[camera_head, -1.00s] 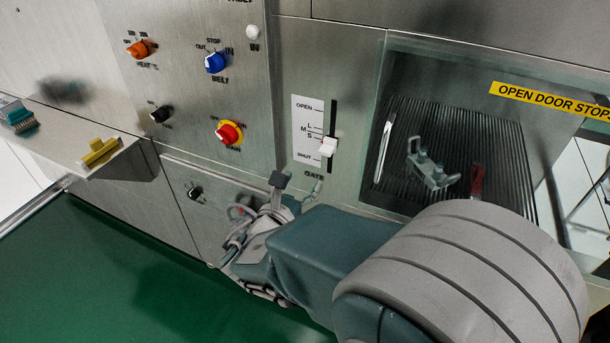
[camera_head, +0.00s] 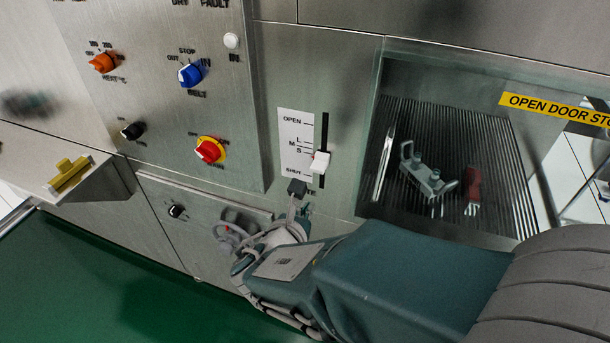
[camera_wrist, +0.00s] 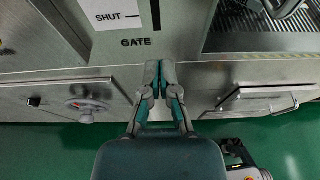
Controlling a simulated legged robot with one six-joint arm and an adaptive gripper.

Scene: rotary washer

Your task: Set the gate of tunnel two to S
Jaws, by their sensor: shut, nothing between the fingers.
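The gate slider's white knob (camera_head: 320,162) sits in a dark vertical slot (camera_head: 324,128) beside a white scale plate (camera_head: 296,140) marked OPEN, L, M, S and SHUT. From this angle the knob shows a little below the S mark and above SHUT. I see no tunnel number by it. In the wrist view my gripper (camera_wrist: 159,82) is shut and empty, below the GATE label (camera_wrist: 135,42) and the slot's lower end (camera_wrist: 155,14); the knob is out of view.
Left of the gate are an orange heat knob (camera_head: 103,62), a blue belt knob (camera_head: 190,74), a black knob (camera_head: 132,131) and a red-yellow switch (camera_head: 208,150). Right is a window (camera_head: 455,125) with a ribbed interior. A round handle (camera_wrist: 86,107) is low left. Green floor lies below.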

